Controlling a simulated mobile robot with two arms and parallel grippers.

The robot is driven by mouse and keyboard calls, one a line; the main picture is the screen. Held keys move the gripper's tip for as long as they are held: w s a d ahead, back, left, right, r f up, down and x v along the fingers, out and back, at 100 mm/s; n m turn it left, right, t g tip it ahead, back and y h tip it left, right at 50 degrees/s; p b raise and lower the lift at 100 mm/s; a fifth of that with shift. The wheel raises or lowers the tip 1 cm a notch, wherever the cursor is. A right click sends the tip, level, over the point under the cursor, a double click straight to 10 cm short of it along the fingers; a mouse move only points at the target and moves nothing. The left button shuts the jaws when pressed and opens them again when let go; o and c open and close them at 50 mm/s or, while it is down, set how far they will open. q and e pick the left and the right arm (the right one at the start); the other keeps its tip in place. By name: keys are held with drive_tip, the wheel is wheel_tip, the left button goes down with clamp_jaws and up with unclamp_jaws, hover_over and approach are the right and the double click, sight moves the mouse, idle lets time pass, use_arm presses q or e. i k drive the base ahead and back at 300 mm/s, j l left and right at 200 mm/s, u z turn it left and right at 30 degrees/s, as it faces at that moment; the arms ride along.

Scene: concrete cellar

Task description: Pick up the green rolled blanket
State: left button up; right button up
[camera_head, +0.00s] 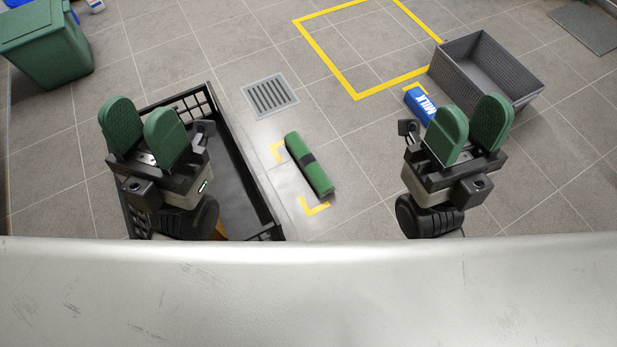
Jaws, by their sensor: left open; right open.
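The green rolled blanket (298,150) lies on the tiled floor between my two grippers, with a dark band round its middle. Yellow corner marks lie on the floor beside its upper left side and its lower end. My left gripper (143,128) is open and empty, to the left of the blanket and over the black crate. My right gripper (470,126) is open and empty, to the right of the blanket, in front of the milk carton and grey crate. Both grippers are apart from the blanket.
A black crate (252,178) stands left of the blanket, partly hidden by my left arm. A grey crate (512,72) and a blue milk carton (417,101) are at the right. A floor drain (270,95), a yellow floor square (326,59) and a green bin (47,50) lie further back.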

sight(307, 163)
drive_tip(key=k+u, duration=0.15)
drive_tip(key=u, duration=0.25)
drive_tip(key=k+u, duration=0.1)
drive_tip(key=u, duration=0.3)
drive_tip(key=k+j+u, duration=0.1)
drive_tip(key=u, duration=0.35)
drive_tip(key=l+u, duration=0.95)
drive_tip(key=l, duration=0.15)
drive_tip(key=k+l+u, duration=0.2)
drive_tip(key=l+u, duration=0.25)
drive_tip(key=k+l, duration=0.15)
drive_tip(key=l, duration=0.25)
drive_tip(key=k+l, duration=0.1)
drive_tip(key=l, duration=0.35)
drive_tip(key=k+l, duration=0.15)
drive_tip(key=l, duration=0.25)
drive_tip(key=k+l, duration=0.15)
drive_tip(key=l, duration=0.25)
